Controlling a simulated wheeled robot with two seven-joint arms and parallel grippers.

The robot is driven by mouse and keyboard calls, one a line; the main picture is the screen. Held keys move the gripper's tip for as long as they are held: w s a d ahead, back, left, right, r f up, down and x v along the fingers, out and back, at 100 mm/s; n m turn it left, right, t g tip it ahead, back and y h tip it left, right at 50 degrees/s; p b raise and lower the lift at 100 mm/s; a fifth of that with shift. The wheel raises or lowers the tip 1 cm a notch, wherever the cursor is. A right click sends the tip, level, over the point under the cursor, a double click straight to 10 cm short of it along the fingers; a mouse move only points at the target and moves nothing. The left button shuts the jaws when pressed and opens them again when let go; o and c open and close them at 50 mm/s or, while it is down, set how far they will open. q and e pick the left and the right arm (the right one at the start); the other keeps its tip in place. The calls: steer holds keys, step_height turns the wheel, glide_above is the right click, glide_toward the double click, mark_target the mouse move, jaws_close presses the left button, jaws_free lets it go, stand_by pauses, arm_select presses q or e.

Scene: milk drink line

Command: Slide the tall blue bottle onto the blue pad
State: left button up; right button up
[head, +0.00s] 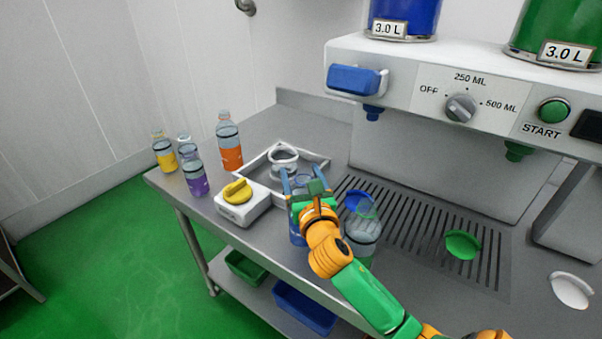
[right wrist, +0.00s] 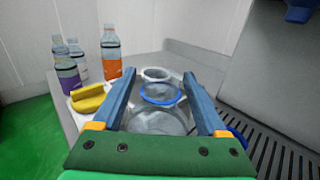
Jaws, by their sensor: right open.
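The tall blue bottle (head: 297,236), clear with a blue band, stands at the counter's front, partly hidden by my right gripper (head: 303,178). In the right wrist view a clear bottle with a blue ring (right wrist: 160,94) lies between the two spread fingers of the right gripper (right wrist: 160,76), with a gap on each side. The blue pad (head: 356,199) lies on the drain grate, right of the gripper, partly covered by another clear bottle. A sliver of the pad shows beside the right finger in the wrist view (right wrist: 238,136). My left gripper is not in view.
A clear bottle (head: 363,232) stands right of my gripper, close to the arm. A green pad (head: 462,245) lies on the grate (head: 425,232). A grey tray (head: 318,160) and a yellow-knobbed box (head: 238,205) are to the left. Several coloured bottles stand farther left.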

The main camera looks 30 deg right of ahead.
steer(key=shift+w+d+f, duration=0.15)
steer(key=shift+w, duration=0.35)
steer(key=shift+s, duration=0.15)
steer(key=c, duration=0.5)
jaws_close()
steer(key=shift+d+p, duration=0.75)
steer(key=shift+p, duration=0.5)
